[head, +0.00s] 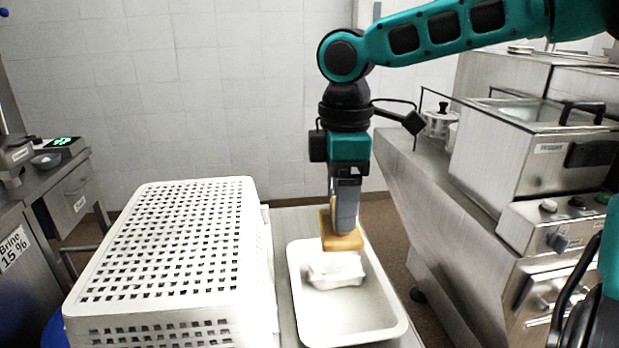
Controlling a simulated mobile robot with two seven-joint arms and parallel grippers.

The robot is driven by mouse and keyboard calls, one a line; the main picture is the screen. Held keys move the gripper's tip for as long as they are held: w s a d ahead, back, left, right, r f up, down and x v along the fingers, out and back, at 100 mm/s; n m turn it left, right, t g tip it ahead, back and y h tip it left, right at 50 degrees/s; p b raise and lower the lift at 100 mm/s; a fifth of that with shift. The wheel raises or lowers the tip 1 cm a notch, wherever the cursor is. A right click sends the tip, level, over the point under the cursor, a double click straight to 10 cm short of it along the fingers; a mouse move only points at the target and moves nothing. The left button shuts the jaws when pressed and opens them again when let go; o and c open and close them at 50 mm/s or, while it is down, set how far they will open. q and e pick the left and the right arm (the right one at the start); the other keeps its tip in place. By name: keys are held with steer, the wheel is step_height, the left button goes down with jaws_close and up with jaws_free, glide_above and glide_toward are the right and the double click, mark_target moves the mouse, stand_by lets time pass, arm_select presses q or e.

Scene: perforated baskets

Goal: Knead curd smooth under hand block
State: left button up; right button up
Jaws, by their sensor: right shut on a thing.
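The white curd (335,271) lies in the far half of a shallow white tray (388,325) on a metal table. My right gripper (344,220) points straight down over the tray and is shut on the wooden hand block (341,242). The block is directly above the curd, at its far edge in this view. I cannot tell whether the block touches the curd. The curd looks uneven, with several raised parts. My left gripper is not in view.
A large white perforated basket (165,240) stands upside down or closed left of the tray. A steel fryer-like machine (540,160) stands at the right. A side bench labelled brine (15,245) is at the far left. The tray's near half is clear.

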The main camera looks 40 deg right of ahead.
steer(key=shift+w, duration=0.25)
steer(key=shift+f, duration=0.15)
steer(key=shift+s+f, duration=0.1)
steer(key=shift+f, duration=0.55)
step_height(320, 180, down, 2)
steer(key=shift+f, duration=0.1)
steer(key=shift+f+b, duration=0.6)
steer(key=shift+f, duration=0.45)
steer(key=shift+f, duration=0.55)
